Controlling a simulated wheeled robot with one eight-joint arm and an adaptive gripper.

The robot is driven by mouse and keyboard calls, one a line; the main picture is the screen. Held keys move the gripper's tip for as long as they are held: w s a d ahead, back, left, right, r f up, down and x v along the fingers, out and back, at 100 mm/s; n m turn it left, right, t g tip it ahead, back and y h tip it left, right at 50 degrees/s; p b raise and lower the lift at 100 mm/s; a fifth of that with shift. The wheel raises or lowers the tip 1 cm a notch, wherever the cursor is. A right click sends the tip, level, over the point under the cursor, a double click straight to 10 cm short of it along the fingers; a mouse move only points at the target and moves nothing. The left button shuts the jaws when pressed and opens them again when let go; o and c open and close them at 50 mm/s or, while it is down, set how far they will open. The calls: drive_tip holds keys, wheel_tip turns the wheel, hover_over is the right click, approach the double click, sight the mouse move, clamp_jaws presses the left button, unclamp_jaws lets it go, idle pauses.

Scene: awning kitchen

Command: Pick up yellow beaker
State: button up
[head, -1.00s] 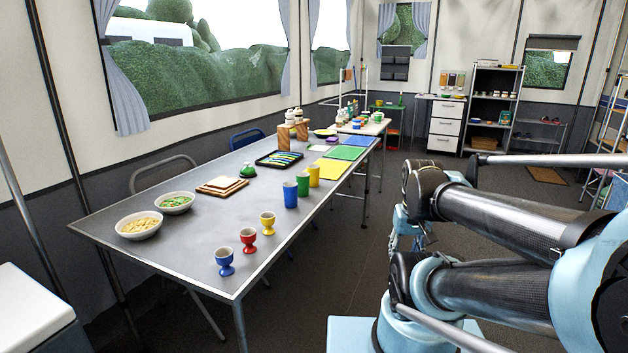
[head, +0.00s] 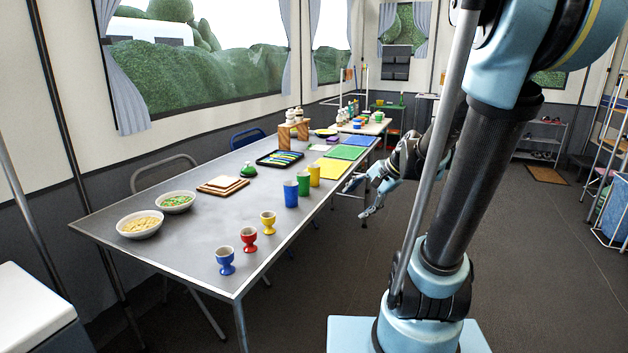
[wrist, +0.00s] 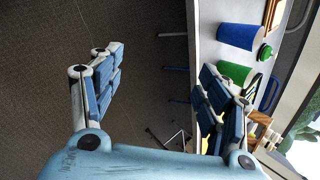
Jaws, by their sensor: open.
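The yellow beaker (head: 314,175) stands upright near the right long edge of the grey table (head: 185,232), last in a row behind the green beaker (head: 303,184) and the blue beaker (head: 291,195). My gripper (head: 362,196) is open and empty, off the table's right edge, to the right of the yellow beaker and apart from it. In the wrist view the blue beaker (wrist: 241,37) and green beaker (wrist: 234,73) show beyond one finger. That finger hides much of the area where the yellow beaker stands.
Blue, red and yellow egg cups (head: 268,222) stand at the table's near end. Coloured mats (head: 331,167) lie behind the beakers. The floor right of the table is open.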

drive_tip(key=w+a+r+m+t+y, duration=0.1)
drive_tip(key=w+a+m+t+y, duration=0.2)
drive_tip(key=w+m, duration=0.8)
drive_tip(key=m+t+y, duration=0.2)
drive_tip(key=m+y, duration=0.2)
drive_tip(key=y, duration=0.1)
approach(319, 169)
drive_tip(key=x, duration=0.5)
drive_tip(key=w+x, duration=0.1)
drive_tip(key=x, duration=0.1)
drive_tip(key=shift+w, duration=0.15)
drive_tip(key=shift+s+x, duration=0.15)
drive_tip(key=shift+x, duration=1.2)
drive_tip(key=shift+s+x, duration=0.15)
drive_tip(key=shift+x, duration=1.15)
drive_tip(key=shift+a+f, duration=0.1)
drive_tip(key=shift+c, duration=0.2)
drive_tip(key=c, duration=1.1)
